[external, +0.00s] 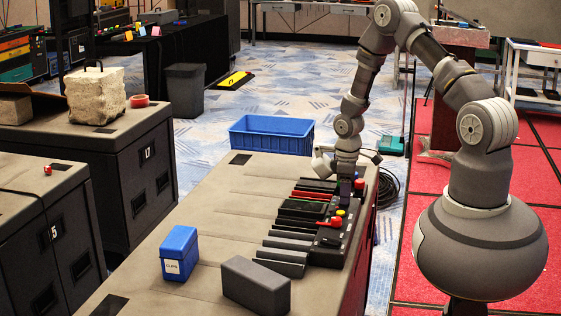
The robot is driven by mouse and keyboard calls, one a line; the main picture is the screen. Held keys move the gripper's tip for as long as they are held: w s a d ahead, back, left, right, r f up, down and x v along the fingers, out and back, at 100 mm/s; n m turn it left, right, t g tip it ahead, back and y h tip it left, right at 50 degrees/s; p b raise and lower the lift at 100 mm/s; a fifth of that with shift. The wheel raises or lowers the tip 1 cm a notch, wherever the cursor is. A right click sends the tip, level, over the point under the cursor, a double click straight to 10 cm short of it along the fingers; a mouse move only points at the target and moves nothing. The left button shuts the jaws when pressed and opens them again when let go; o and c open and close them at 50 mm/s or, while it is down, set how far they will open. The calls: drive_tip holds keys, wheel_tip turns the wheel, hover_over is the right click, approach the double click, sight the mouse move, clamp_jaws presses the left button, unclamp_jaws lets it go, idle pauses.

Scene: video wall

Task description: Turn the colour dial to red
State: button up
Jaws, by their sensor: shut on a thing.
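A dark control panel (328,243) lies along the right edge of the grey case top, with red and yellow buttons on it. My gripper (345,194) points down at the far end of this panel, shut on what appears to be the colour dial. The dial is small and mostly hidden by the fingers, so I cannot make out its colour marking or which way it is turned. A red button (359,184) sits just right of the fingers.
Dark bars (290,240) lie left of the panel. A blue box (179,252), a dark grey block (256,285) and a blue crate (271,134) stand on or by the case. The case top's left middle is clear.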

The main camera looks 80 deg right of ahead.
drive_tip(key=o, duration=1)
drive_tip(key=shift+o, duration=0.2)
drive_tip(key=shift+r, duration=0.1)
wheel_tip(320, 180, up, 8)
drive_tip(key=p, duration=0.2)
drive_tip(key=shift+f+p, duration=0.2)
drive_tip(key=shift+p, duration=0.1)
drive_tip(key=shift+w, duration=0.1)
